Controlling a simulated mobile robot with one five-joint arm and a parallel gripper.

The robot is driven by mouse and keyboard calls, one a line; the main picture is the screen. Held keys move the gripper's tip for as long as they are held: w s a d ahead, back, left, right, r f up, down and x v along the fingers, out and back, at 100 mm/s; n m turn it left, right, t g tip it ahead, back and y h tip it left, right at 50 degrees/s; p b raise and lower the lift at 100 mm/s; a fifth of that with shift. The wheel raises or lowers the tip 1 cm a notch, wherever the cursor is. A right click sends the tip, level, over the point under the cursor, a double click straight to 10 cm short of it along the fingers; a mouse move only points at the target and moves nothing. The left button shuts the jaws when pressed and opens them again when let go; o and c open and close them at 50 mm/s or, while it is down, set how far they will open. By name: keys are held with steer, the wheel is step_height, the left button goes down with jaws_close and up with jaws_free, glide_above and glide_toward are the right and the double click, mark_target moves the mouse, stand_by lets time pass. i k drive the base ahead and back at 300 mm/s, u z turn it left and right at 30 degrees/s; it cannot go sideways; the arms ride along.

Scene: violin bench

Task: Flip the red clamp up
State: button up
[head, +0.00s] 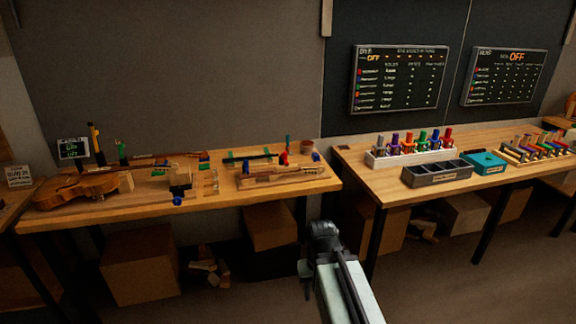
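A small red piece (283,158), which looks like the red clamp, stands near the right end of the left workbench (230,192). It is beside a violin neck (285,174) lying on the bench. It is too small to tell whether the clamp is up or down. My gripper (307,284) is at the end of my arm, low in front of the gap between the two benches, apart from the clamp and below the bench top. Its fingers are dark and mostly hidden, so its opening does not show.
A violin body (80,188) lies at the left bench's left end. A blue piece (177,201) is near its front edge. The right bench (368,184) holds a rack of coloured handles (410,156), a grey divided tray (437,174) and a teal box (484,162). Boxes stand underneath.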

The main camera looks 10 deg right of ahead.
mark_target(285, 157)
steer(key=z, duration=0.4)
steer(key=i, duration=1.7)
steer(key=u, duration=1.95)
steer(key=k, duration=0.55)
steer(key=z, duration=0.05)
steer(key=i, duration=0.5)
steer(key=z, duration=0.05)
